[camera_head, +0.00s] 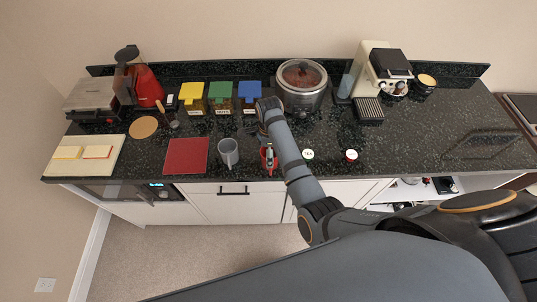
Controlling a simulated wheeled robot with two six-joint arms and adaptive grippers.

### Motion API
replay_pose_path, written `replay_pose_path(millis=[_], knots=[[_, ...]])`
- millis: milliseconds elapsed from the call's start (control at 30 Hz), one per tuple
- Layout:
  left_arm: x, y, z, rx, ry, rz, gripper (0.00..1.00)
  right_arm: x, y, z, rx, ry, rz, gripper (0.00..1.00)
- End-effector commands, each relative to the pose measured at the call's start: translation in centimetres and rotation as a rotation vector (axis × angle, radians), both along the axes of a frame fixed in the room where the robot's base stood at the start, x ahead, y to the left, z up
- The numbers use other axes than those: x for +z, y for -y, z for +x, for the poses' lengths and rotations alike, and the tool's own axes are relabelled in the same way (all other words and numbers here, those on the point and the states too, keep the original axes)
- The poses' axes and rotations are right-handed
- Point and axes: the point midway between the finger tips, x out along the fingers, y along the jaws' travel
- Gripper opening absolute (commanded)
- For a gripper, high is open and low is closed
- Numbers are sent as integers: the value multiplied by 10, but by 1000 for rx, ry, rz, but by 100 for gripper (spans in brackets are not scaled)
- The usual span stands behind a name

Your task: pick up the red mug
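The red mug (264,163) is near the front edge of the dark speckled counter, left of my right forearm. My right arm comes in from the right and bends down at the wrist. My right gripper (269,154) is at the mug and covers part of it. The fingers are small and overlap the mug, so I cannot tell whether they are open or shut, or whether they touch it. The mug appears upright on the counter. My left gripper is not in view.
A grey mug (228,153) stands just left of the red mug, beside a red board (186,156). Small round-lidded containers (308,155) (351,156) are to the right. Behind are lidded canisters (221,97) and a steel cooker (301,88). The counter's right part is mostly clear.

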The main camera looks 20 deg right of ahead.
Motion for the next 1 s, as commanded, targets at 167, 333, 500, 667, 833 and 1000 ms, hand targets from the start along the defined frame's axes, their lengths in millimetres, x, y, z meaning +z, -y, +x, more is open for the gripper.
replay_pose_path(millis=[167, 333, 500, 667, 833, 1000], knots=[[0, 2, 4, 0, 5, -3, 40, -11, 0, -6, -5, 1, -1, 91], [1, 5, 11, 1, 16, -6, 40, -10, 0, -6, -5, 1, -1, 87], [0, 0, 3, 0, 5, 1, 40, -10, 0, -6, -5, 2, -1, 64], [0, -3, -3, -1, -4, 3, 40, -10, 0, -6, -5, 1, -1, 42], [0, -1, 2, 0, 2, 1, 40, -10, 0, -6, -5, 1, -2, 22], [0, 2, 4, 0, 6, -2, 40, -11, 0, -6, -5, 0, -3, 21]])
